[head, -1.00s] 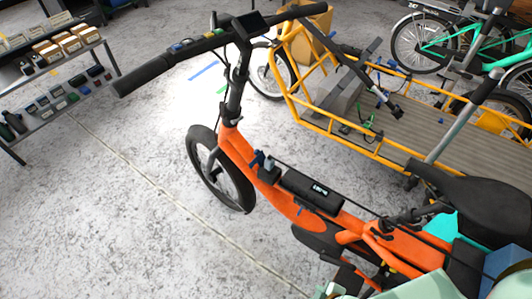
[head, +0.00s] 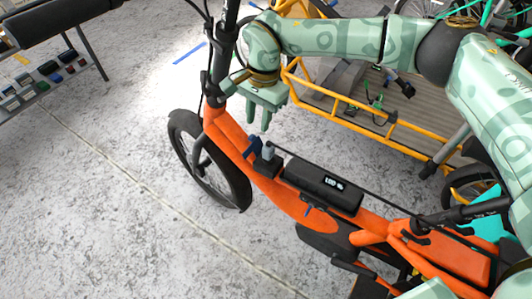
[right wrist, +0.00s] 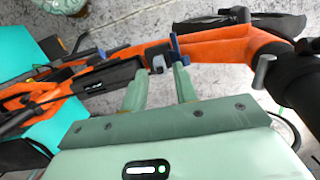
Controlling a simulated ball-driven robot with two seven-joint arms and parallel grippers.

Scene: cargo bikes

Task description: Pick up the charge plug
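What looks like the charge plug (head: 268,151) is a small grey piece in a black holder on the orange bike's frame, just in front of the black battery (head: 323,186) with its lit display. A dark blue part (head: 254,147) stands beside it. My right gripper (head: 259,122) points down just above the plug, open and empty. In the right wrist view the grey plug (right wrist: 157,64) lies just beyond and between the two spread fingertips (right wrist: 160,75), with the blue part (right wrist: 173,47) near the right finger. Contact with the plug is not visible. My left gripper is out of view.
A yellow cargo bike frame (head: 330,112) stands behind. A shelf with small items (head: 50,75) is at the far left. Speckled floor on the left is free.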

